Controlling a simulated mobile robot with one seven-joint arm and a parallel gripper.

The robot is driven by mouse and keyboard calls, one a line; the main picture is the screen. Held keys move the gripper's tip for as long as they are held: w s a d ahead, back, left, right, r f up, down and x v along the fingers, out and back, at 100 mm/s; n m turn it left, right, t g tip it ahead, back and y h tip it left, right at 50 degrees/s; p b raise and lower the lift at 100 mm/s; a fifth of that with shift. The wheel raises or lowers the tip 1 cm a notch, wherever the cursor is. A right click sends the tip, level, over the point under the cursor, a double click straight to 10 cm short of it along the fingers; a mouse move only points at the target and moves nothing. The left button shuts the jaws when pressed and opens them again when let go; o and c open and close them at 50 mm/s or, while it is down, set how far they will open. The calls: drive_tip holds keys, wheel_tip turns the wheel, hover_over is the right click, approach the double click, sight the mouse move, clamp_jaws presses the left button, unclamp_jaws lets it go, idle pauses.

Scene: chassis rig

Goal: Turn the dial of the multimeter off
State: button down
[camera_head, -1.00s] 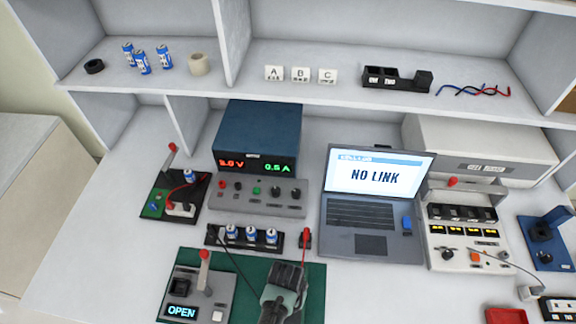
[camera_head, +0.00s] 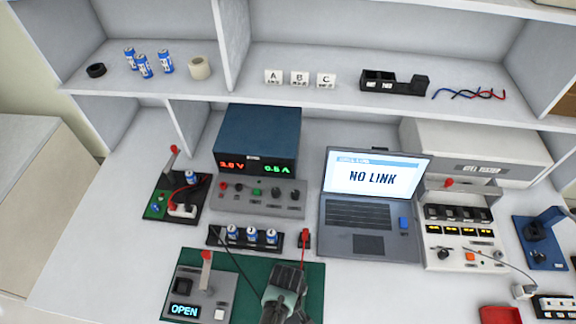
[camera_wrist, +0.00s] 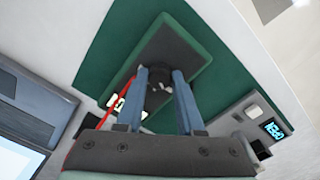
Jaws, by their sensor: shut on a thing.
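In the wrist view the multimeter (camera_wrist: 185,48) is a dark slab with a green edge, lying on the green mat (camera_wrist: 105,45). Its dark round dial (camera_wrist: 158,77) is between the fingertips of my gripper (camera_wrist: 160,78). My gripper is shut on the dial, one blue-grey finger on each side. A pale display with digits (camera_wrist: 122,103) shows partly behind the left finger. The dial's pointer setting cannot be read. In the head view my gripper (camera_head: 284,285) is over the mat (camera_head: 250,262) and hides most of the multimeter.
A switch box (camera_head: 198,293) reading OPEN stands left of my gripper. Behind are a battery holder (camera_head: 215,236), a red probe (camera_head: 305,238) and a power supply (camera_head: 257,138). The laptop (camera_head: 373,225) stands to the right. Cables run near my gripper.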

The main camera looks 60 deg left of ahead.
drive_tip(key=shift+n, duration=0.5)
drive_tip(key=c, duration=0.5)
unclamp_jaws()
drive_tip(key=shift+r, duration=0.1)
wheel_tip(320, 180, up, 13)
drive_tip(key=shift+s+f+p, duration=0.1)
drive_tip(key=shift+s+p, duration=0.05)
drive_tip(key=shift+p, duration=0.2)
idle(0.5)
